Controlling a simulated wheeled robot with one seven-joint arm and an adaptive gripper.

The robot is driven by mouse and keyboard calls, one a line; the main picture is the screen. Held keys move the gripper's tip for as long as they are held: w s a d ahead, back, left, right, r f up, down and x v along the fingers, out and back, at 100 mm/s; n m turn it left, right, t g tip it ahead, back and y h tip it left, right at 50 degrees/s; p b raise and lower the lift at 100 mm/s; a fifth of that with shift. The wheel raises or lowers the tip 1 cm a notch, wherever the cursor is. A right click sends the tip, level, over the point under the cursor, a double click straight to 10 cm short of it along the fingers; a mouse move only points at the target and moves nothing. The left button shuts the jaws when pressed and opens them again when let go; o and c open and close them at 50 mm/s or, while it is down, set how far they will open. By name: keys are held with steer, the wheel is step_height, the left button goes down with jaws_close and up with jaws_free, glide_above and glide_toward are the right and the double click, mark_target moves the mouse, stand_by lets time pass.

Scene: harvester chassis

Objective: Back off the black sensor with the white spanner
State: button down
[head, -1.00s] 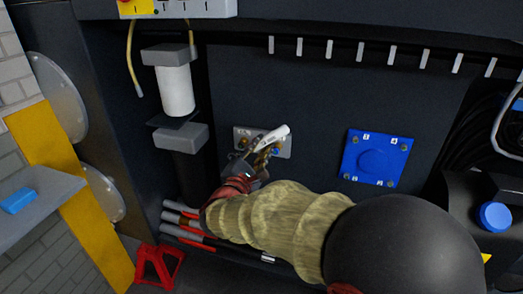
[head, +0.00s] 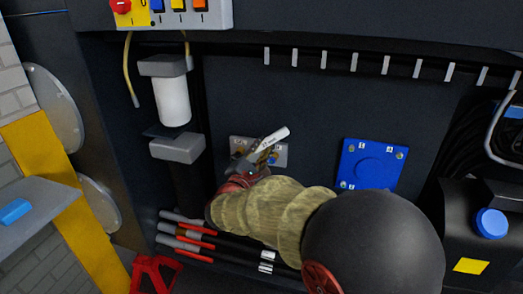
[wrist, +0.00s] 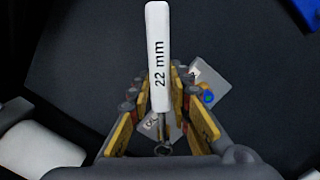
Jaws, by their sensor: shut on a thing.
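The white spanner (head: 270,140) is in my gripper (head: 256,160), in front of a pale plate (head: 281,161) on the dark chassis panel. In the wrist view its white handle (wrist: 158,50) reads "22 mm" and points up the picture. A small metal ring end (wrist: 163,150) shows low, between the yellow-padded fingers of my gripper (wrist: 166,100). The pale plate (wrist: 216,88) lies behind the right finger, with a blue-ringed fitting (wrist: 207,97) on it. I cannot make out the black sensor; my gripper and the spanner cover part of the plate.
A blue square cover (head: 371,165) is right of the plate. A white filter cylinder (head: 172,101) with grey brackets stands left. Red-and-grey rods (head: 215,240) lie below my arm. A row of pale tabs (head: 354,62) runs above. A blue cap (head: 491,223) sits far right.

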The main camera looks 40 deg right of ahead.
steer(key=shift+w+d, duration=0.3)
steer(key=shift+d, duration=0.15)
stand_by(0.5)
steer(key=shift+w+d, duration=0.2)
steer(key=shift+d, duration=0.05)
steer(key=shift+w+d, duration=0.15)
steer(key=shift+r, duration=0.1)
steer(key=shift+w+a+r+n+p, duration=0.35)
steer(key=shift+r+n+p, duration=0.2)
steer(key=shift+p, duration=0.35)
steer(key=shift+w+a+r+n+p, duration=0.3)
steer(key=shift+w+r+n+p, duration=0.15)
steer(key=shift+n+p, duration=0.25)
steer(key=shift+w+a+r+p, duration=0.15)
steer(key=shift+w+r+p, duration=0.15)
steer(key=shift+p, duration=0.2)
steer(key=shift+w+a+r+n+t+p, duration=0.15)
steer(key=shift+w+a+r+n+p, duration=0.15)
steer(key=shift+n+p, duration=0.3)
steer(key=shift+w+a+r+n+t+p, duration=0.15)
steer(key=shift+w+a+r+n+p, duration=0.15)
steer(key=shift+n+p, duration=0.25)
